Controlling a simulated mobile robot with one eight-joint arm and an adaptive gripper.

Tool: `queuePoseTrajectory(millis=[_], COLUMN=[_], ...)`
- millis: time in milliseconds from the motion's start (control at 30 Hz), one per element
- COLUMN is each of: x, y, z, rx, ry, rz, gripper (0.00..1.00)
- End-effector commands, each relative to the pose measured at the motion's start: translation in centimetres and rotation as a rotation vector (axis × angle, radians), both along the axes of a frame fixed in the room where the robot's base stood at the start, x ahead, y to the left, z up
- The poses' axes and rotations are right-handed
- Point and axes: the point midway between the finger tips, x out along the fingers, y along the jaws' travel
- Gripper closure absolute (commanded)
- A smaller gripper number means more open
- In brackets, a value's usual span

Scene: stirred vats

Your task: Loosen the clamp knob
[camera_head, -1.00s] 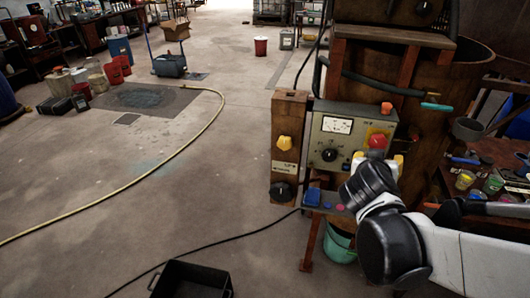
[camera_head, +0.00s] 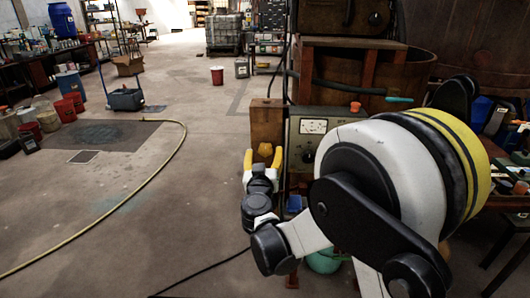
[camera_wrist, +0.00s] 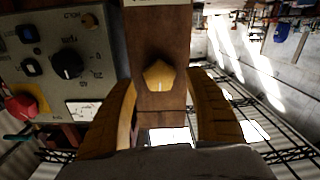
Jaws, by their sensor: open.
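A yellow knob (camera_head: 265,149) sits on the face of a narrow rust-brown post (camera_head: 266,117); I take it for the clamp knob, but its label is not readable. In the wrist view the knob (camera_wrist: 159,76) lies between the two yellow fingers. My gripper (camera_head: 263,155) is open, pointing at the post, with one finger on each side of the knob. Gaps show between the fingers and the knob in the wrist view, so they do not appear to touch it. The lower part of the post is hidden behind my gripper.
A grey control box (camera_head: 309,128) with a meter stands right beside the post; its black dial (camera_wrist: 67,64) and red button (camera_wrist: 21,106) show in the wrist view. A rusty vat (camera_head: 405,70) is behind. Open floor lies left, crossed by a yellow hose (camera_head: 150,192).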

Motion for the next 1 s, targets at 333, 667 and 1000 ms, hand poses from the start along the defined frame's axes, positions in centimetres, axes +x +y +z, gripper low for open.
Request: queuePoseTrajectory(millis=[333,667,1000], x=[3.2,3.2,3.2], y=[-0.2,-0.2,-0.2], z=[0.0,0.0,0.0], rx=[0.0,0.0,-0.005], ry=[0.0,0.001,0.0], rz=[-0.001,0.0,0.0], gripper=[0.38,0.7,0.91])
